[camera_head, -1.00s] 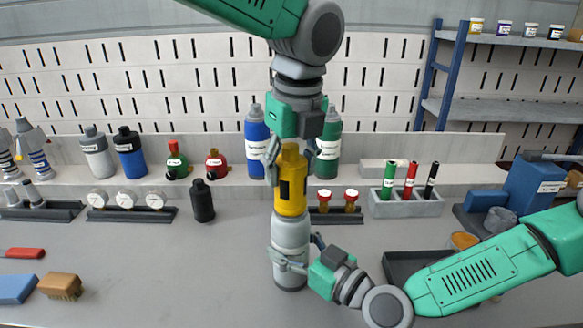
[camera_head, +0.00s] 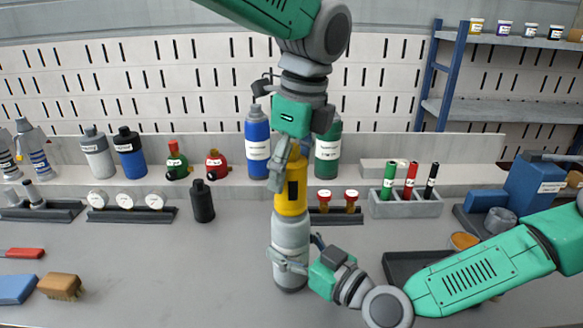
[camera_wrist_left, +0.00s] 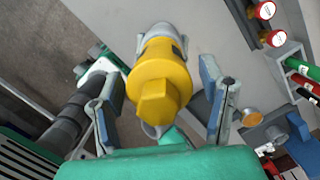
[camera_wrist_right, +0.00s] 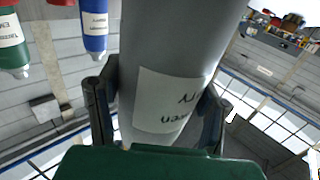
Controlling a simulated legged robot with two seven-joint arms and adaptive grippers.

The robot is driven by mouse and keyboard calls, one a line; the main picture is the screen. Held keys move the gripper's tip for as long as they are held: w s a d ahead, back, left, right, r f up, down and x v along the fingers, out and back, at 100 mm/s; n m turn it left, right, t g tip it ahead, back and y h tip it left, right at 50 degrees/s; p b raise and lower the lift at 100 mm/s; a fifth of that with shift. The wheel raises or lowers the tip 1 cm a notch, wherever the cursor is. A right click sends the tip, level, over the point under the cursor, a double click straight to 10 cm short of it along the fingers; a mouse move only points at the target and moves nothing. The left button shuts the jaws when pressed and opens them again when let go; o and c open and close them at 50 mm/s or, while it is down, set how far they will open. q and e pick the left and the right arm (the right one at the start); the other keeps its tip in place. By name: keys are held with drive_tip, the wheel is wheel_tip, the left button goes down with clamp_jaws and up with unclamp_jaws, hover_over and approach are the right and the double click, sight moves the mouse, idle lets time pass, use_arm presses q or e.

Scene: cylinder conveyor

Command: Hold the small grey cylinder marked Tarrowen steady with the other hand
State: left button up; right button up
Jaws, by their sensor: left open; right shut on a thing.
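The small grey cylinder (camera_head: 291,238) stands upright on the bench with a yellow top part (camera_head: 291,198) above it. My right gripper (camera_head: 287,262) is shut on the cylinder's lower body; its wrist view shows the grey body (camera_wrist_right: 175,50) between the fingers, with a partly readable, upside-down label (camera_wrist_right: 168,103). My left gripper (camera_head: 288,160) points down over the yellow part. In the left wrist view its open fingers (camera_wrist_left: 163,95) stand on either side of the yellow part (camera_wrist_left: 158,85), with gaps visible. In the head view one finger is in front.
Behind stand a blue bottle (camera_head: 257,145) and a green bottle (camera_head: 328,155). A black bottle (camera_head: 202,202) is to the left, a marker holder (camera_head: 405,205) to the right. A dark tray (camera_head: 400,265) lies behind my right arm.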

use_arm(q)
drive_tip(key=shift+r, duration=0.1)
drive_tip(key=shift+r, duration=1.1)
drive_tip(key=shift+m, duration=0.3)
drive_tip(key=m, duration=0.4)
drive_tip(key=shift+h, duration=0.3)
drive_tip(key=shift+m+t, duration=0.4)
drive_tip(key=shift+m, duration=0.4)
drive_tip(key=m, duration=0.2)
drive_tip(key=shift+m+h, duration=0.3)
drive_tip(key=shift+m, duration=0.1)
drive_tip(key=m, duration=0.3)
